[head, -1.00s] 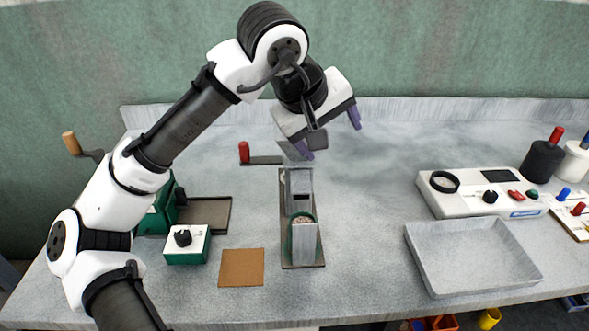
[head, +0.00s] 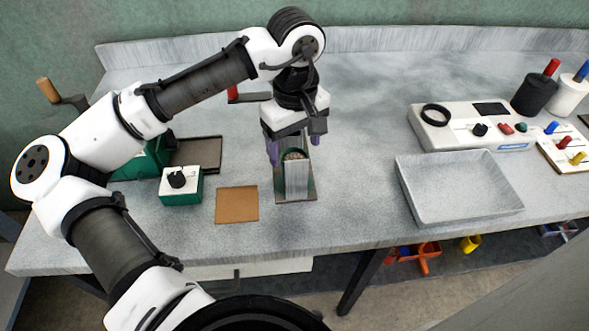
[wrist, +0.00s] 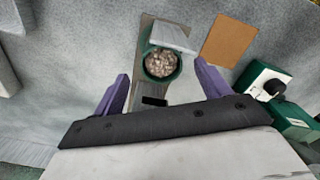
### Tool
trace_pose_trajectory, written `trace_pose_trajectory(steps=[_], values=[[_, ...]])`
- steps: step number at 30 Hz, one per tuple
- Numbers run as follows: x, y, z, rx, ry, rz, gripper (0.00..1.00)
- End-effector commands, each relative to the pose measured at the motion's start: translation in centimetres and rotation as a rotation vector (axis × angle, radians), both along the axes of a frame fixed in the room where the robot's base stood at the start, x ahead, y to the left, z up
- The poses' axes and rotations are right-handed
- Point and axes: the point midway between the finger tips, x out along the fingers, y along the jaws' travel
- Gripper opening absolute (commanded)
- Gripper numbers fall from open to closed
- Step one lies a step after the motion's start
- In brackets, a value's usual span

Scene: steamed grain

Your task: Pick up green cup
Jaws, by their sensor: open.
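The green cup (head: 283,157) stands on a narrow brown-edged base (head: 296,201) and holds pale grain. A grey upright block hides its near side in the head view. In the wrist view the cup (wrist: 160,79) shows its green rim and the grain from above, near the picture's top middle. My gripper (head: 295,147) is open and points down at the cup. Its purple fingers appear on either side of the cup in the wrist view (wrist: 161,69), with gaps. No contact shows, and the height gap is hard to tell.
A cork mat (head: 237,204) and a green box with a black knob (head: 181,187) lie to the left. A grey tray (head: 460,211) and a white control panel (head: 471,137) are to the right. The counter between the base and the tray is clear.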

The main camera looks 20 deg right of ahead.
Motion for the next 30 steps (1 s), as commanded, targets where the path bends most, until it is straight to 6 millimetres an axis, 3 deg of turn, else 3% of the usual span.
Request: trace_pose_trajectory(steps=[7, 17, 28, 30], values=[[-0.4, 0.2, -3.5, 0.0, 0.002, -0.001, 0.76], [-0.4, 0.1, -4.2, -0.002, 0.001, -0.001, 0.74], [-0.4, 0.1, -4.2, -0.002, 0.001, -0.001, 0.26], [-0.4, 0.1, -4.2, -0.002, 0.0, -0.001, 0.24]])
